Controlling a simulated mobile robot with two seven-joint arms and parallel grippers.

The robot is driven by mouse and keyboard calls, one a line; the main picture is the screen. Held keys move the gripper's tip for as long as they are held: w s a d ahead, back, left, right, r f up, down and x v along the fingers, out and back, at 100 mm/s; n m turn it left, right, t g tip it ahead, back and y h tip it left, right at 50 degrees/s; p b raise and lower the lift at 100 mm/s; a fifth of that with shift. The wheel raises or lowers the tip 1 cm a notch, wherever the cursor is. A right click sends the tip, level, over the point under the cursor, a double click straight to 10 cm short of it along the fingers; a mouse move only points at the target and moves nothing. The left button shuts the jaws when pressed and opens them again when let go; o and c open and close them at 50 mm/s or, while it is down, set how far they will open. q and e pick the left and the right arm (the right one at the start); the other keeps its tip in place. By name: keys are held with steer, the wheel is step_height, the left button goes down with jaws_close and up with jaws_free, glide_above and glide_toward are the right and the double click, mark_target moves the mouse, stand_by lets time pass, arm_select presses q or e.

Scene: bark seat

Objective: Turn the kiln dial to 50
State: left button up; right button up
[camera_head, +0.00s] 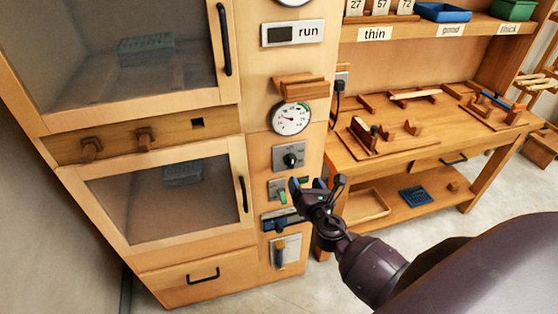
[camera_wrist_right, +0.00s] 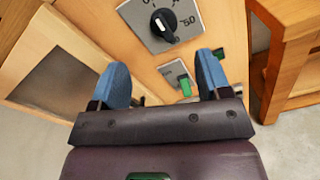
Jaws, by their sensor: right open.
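The kiln dial (camera_head: 290,158) is a black knob on a grey plate on the kiln's front column. My right gripper (camera_head: 308,184) is just below and to the right of the dial in the head view. Its blue fingers (camera_wrist_right: 163,72) are apart with nothing between them, and the dial lies beyond their tips, untouched. My left gripper is out of view.
Below the dial is a plate with a green switch (camera_wrist_right: 184,84). A round gauge (camera_head: 291,119) and a wooden ledge (camera_head: 300,87) are above it. Lower down are a blue-handled control (camera_head: 277,224) and another lever plate (camera_head: 281,252). A workbench (camera_head: 400,172) stands to the right.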

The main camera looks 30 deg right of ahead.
mark_target(293, 160)
steer(key=w+n, duration=0.1)
steer(key=w, duration=0.2)
steer(key=w+d+n, duration=0.1)
steer(key=w, duration=0.3)
steer(key=w+d+n, duration=0.1)
steer(key=w+n, duration=0.1)
steer(key=w, duration=0.1)
steer(key=shift+w+d+r, duration=0.1)
steer(key=shift+w+d, duration=0.15)
steer(key=c, duration=0.9)
